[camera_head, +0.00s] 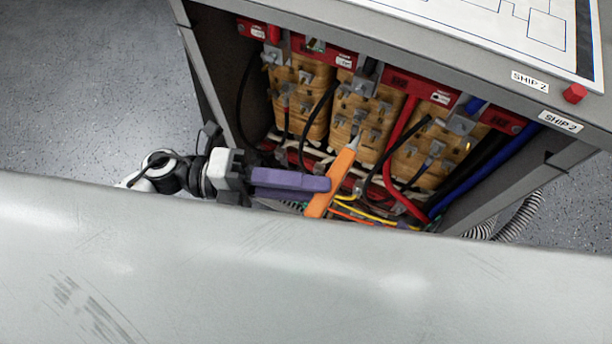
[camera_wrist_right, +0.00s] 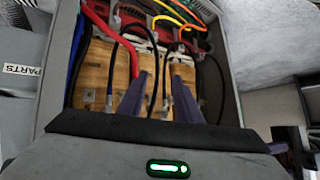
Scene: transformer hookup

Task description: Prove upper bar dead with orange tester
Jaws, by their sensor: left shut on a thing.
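The orange tester (camera_head: 335,180) is held tilted in front of the open cabinet in the head view. My left gripper (camera_head: 318,188) is shut on its body. The tester's thin tip points up at terminals on the middle wood-coloured winding block (camera_head: 365,105); I cannot tell whether it touches metal. Red terminal blocks (camera_head: 420,88) run along the cabinet's top edge, above the tip. Which part is the upper bar is unclear. My right gripper (camera_wrist_right: 160,75) shows only in the right wrist view, its purple fingers apart before the windings, with nothing visibly gripped.
Black, red and blue cables (camera_head: 480,163) hang across the cabinet front. Yellow and orange wires (camera_head: 365,215) lie low inside. A red button (camera_head: 574,93) sits on the cabinet top. A pale curved surface (camera_head: 300,280) fills the lower head view and hides what lies below.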

